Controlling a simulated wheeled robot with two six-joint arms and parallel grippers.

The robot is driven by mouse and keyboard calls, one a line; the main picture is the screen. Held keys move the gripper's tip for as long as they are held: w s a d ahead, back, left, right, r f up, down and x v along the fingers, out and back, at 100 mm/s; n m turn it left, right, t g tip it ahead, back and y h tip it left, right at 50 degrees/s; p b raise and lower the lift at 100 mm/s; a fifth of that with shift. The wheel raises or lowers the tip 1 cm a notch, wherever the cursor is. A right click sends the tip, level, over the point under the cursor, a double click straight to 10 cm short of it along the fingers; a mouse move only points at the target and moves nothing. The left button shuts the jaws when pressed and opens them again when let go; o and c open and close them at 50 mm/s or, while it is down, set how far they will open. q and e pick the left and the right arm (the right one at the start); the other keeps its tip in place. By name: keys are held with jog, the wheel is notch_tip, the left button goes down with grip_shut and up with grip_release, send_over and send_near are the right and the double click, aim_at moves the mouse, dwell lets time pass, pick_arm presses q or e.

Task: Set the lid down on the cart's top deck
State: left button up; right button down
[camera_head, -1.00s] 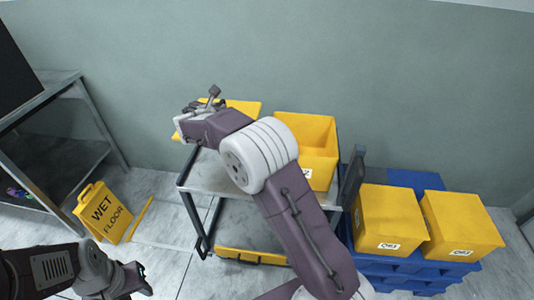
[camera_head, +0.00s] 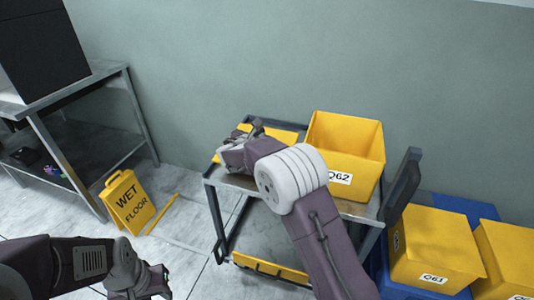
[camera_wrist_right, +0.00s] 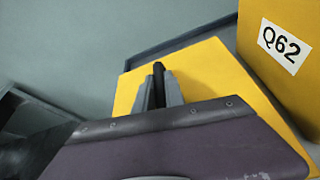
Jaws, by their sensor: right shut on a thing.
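The yellow lid (camera_head: 282,134) is over the left part of the cart's top deck (camera_head: 233,182), left of the yellow tub Q62. It lies nearly flat, on the deck or just above it; I cannot tell which. My right gripper (camera_head: 250,136) is shut on the lid. In the right wrist view, the two grey fingers (camera_wrist_right: 158,90) close around a dark upright handle on the yellow lid (camera_wrist_right: 205,75). My arm hides part of the lid and deck. My left gripper (camera_head: 158,281) is low at the left, away from the cart; its jaws are unclear.
The tub Q62 (camera_head: 348,140) stands on the deck's right part, close to the lid. Yellow bins (camera_head: 432,245) sit on blue supports at the right. A wet floor sign (camera_head: 129,203) stands left of the cart, by a metal shelf (camera_head: 85,148). A yellow thing lies on the lower deck.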

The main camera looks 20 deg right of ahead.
notch_tip(320, 180, down, 5)
jog(key=shift+r+b, duration=0.1)
jog(key=shift+b, duration=1)
jog(key=shift+s, duration=0.1)
jog(key=c, duration=1.4)
grip_release()
jog(key=p+v, duration=0.2)
jog(key=v, duration=0.9)
jog(key=shift+s+r, duration=0.1)
jog(key=shift+r, duration=0.1)
jog(key=shift+s+a+r, duration=0.1)
jog(key=shift+s+a, duration=0.1)
jog(key=shift+s, duration=0.15)
